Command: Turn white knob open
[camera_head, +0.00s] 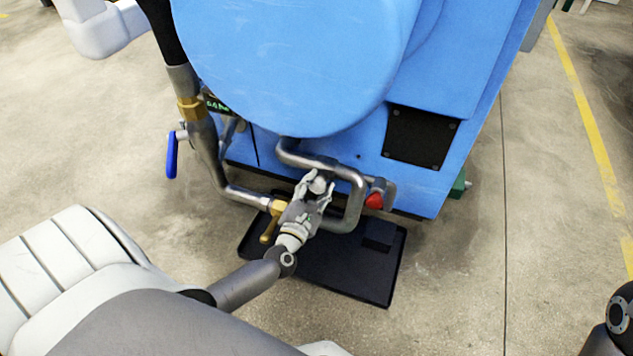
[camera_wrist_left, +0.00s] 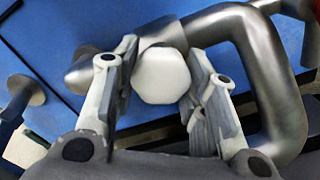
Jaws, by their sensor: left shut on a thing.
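The white knob (camera_head: 318,185) sits on the metal pipework at the front of the blue machine. In the left wrist view the white knob (camera_wrist_left: 162,75) is a faceted white disc between my two fingers. My left gripper (camera_head: 316,187) reaches in from the lower left and is shut on the knob; it also shows in the left wrist view (camera_wrist_left: 163,80), with a finger on each side of the knob. The knob's stem is hidden. A dark part of my right arm shows at the lower right edge, but its gripper is out of view.
The blue machine (camera_head: 290,60) stands behind the pipes. A bent grey pipe (camera_head: 355,205) runs close right of my gripper, near a red part (camera_head: 374,200). A brass fitting (camera_head: 270,225) is close on the left, a blue lever (camera_head: 171,155) farther left. A black tray (camera_head: 340,275) lies below.

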